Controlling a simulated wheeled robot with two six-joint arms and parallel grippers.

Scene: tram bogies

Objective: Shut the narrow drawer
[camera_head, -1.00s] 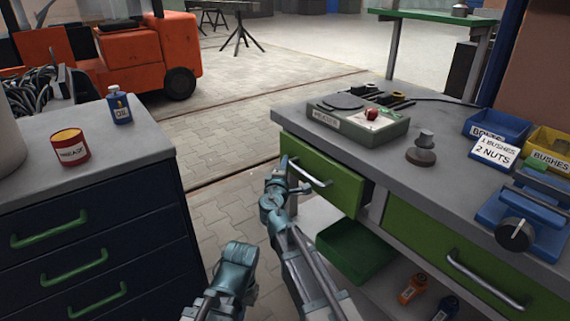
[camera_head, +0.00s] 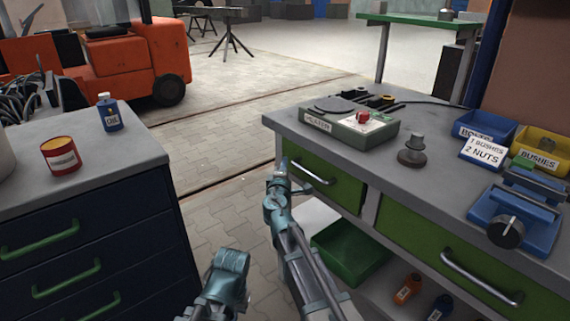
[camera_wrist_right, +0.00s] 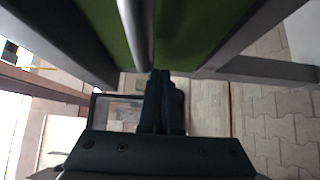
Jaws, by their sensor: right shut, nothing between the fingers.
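The narrow drawer (camera_head: 327,181) is the green-fronted one at the left end of the grey workbench, with a silver bar handle (camera_head: 313,173). Its front now looks about flush with the bench frame. My right gripper (camera_head: 283,168) is at the drawer's left end, beside the handle. In the right wrist view the shut, empty fingers (camera_wrist_right: 161,76) point at the green front (camera_wrist_right: 185,35) near the end of the handle (camera_wrist_right: 137,30). I cannot tell whether they touch it. My left gripper's fingers do not show.
A wide green drawer (camera_head: 440,255) is to the right. Below the bench are a green bin (camera_head: 350,252) and small bottles. A tester box (camera_head: 347,125) and a blue vise (camera_head: 515,215) stand on top. A dark blue cabinet (camera_head: 90,250) is at left, with paved floor between.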

